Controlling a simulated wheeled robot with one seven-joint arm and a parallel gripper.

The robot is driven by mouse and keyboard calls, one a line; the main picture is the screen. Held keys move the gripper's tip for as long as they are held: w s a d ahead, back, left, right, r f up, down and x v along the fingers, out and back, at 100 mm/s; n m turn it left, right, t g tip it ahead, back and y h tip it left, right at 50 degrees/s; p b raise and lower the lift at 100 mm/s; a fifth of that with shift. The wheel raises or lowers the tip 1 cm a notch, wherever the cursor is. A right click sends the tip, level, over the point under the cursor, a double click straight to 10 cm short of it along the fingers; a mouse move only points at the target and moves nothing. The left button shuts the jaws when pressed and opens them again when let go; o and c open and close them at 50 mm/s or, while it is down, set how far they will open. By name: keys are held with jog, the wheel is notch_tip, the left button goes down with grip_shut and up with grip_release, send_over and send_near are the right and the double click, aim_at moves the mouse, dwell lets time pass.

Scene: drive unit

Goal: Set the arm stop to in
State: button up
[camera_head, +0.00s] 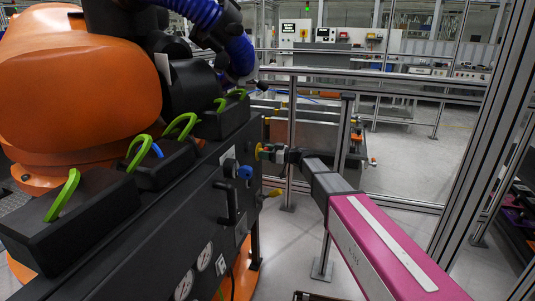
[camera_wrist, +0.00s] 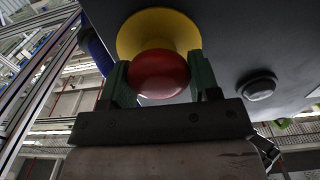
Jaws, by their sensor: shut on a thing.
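The arm stop is a red mushroom button (camera_wrist: 159,75) on a yellow collar (camera_wrist: 157,28), mounted on the dark front panel of the drive unit. In the head view the yellow collar (camera_head: 260,151) shows at the panel's far end, and the red cap is largely hidden by my gripper (camera_head: 270,153). In the wrist view my gripper (camera_wrist: 160,72) has one green finger on each side of the red button and is shut on it. I cannot tell from these views whether the button sits in or out.
The panel (camera_head: 210,215) also carries a blue knob (camera_head: 245,172), a black handle (camera_head: 228,203) and round gauges (camera_head: 204,256). A yellow part (camera_head: 273,193) sticks out below the stop. Black boxes with green handles (camera_head: 62,196) stand on top. Metal fence posts (camera_head: 342,135) stand behind my arm.

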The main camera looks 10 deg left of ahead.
jog(key=o, duration=1.2)
jog(key=shift+a, duration=0.2)
jog(key=d, duration=1)
jog(key=shift+s+d, duration=0.4)
jog(key=s+d+f+m+h, duration=0.5)
jog(key=s+d+f, duration=0.1)
jog(key=d+f, duration=0.3)
jog(key=s+d+f+m+h, duration=0.4)
jog(key=s+d+f+h, duration=0.1)
jog(key=s+d+f, duration=0.25)
jog(key=s+d+f+m+h, duration=0.2)
jog(key=s+d, duration=0.1)
jog(key=d, duration=0.3)
jog(key=s+d+f+m+h, duration=0.2)
jog(key=s+d+m+h, duration=0.1)
jog(key=d, duration=0.3)
jog(key=s+d+f+m+g+h, duration=0.1)
jog(key=s+d+f+m+h, duration=0.1)
jog(key=d, duration=0.4)
jog(key=shift+s+d+f+m+h, duration=0.2)
jog(key=shift+s+m+h, duration=0.1)
jog(key=shift+s, duration=0.3)
jog(key=shift+s+d+f+m+h, duration=0.2)
jog(key=shift+s+m, duration=0.1)
jog(key=shift+s, duration=0.25)
